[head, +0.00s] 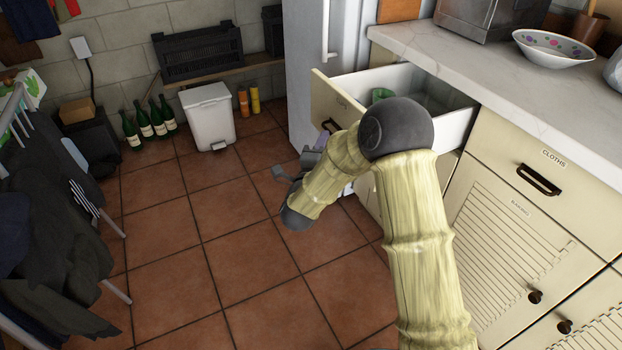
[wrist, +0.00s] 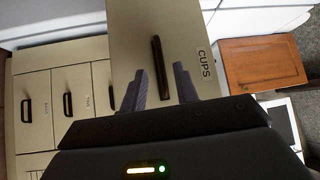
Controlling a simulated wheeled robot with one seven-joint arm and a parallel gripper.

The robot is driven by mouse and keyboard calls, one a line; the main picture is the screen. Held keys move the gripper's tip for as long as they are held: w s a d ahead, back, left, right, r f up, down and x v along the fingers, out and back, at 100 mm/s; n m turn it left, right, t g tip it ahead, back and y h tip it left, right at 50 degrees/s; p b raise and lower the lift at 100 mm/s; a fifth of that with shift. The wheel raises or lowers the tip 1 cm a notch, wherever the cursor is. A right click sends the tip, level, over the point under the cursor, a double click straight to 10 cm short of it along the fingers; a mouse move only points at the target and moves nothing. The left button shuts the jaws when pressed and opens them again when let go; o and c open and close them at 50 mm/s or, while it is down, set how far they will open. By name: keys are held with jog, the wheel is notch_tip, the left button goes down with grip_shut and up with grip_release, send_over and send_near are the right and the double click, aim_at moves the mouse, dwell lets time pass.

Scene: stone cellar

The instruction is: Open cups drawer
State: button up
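The cups drawer is pulled out from the counter in the head view, its cream front (head: 335,103) standing well clear of the cabinet. A green item (head: 381,95) shows inside it. In the wrist view the drawer front (wrist: 187,40) carries a CUPS label (wrist: 204,63) and a dark bar handle (wrist: 157,62). My gripper (wrist: 161,68) is open, with one finger on each side of the handle's lower part in the picture and a gap to both.
A closed drawer labelled CLOTHS (head: 540,178) and cabinet doors are at the right. A marble counter (head: 470,65) holds a patterned bowl (head: 556,48). A white bin (head: 209,117) and green bottles (head: 146,124) stand at the back. The tiled floor (head: 225,240) is clear.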

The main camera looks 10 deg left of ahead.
jog(key=v, duration=1.4)
jog(key=shift+s+p, duration=0.3)
